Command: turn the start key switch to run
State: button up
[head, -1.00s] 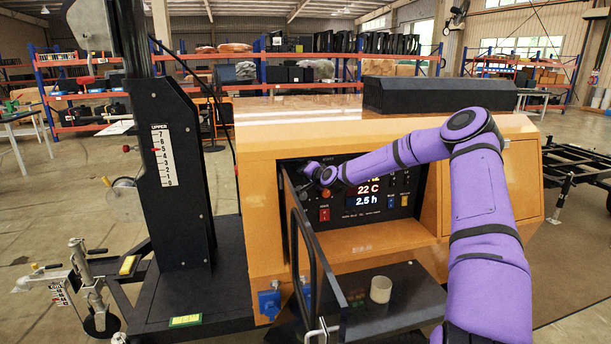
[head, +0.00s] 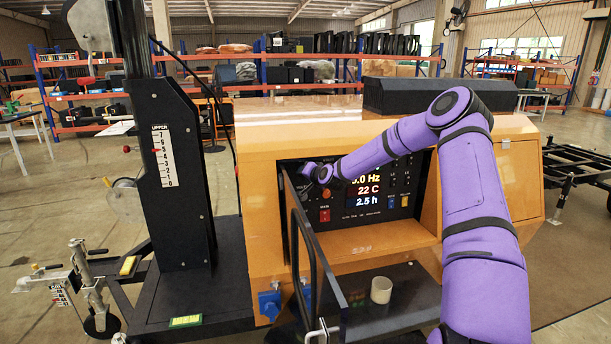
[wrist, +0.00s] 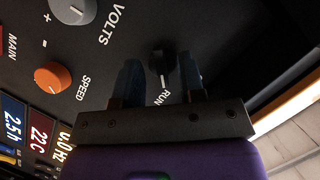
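The start key switch (wrist: 162,65) is a black knob on the dark control panel, seen in the wrist view. A pale line on it points down the picture, toward the white RUN label (wrist: 166,97). My gripper (wrist: 161,78) is open, with one finger on each side of the knob and gaps between. I cannot tell how deep the fingers reach around it. In the head view my gripper (head: 307,171) is at the upper left of the panel (head: 400,205), and my wrist hides the switch.
An orange speed knob (wrist: 53,78) and a light volts knob (wrist: 73,8) sit left of the switch in the wrist view. The open panel door (head: 316,262) stands close to my gripper. A cup (head: 381,290) stands on the shelf below.

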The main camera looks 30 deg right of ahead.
jog(key=v, duration=1)
jog(key=shift+s, duration=0.4)
jog(key=shift+r, duration=0.1)
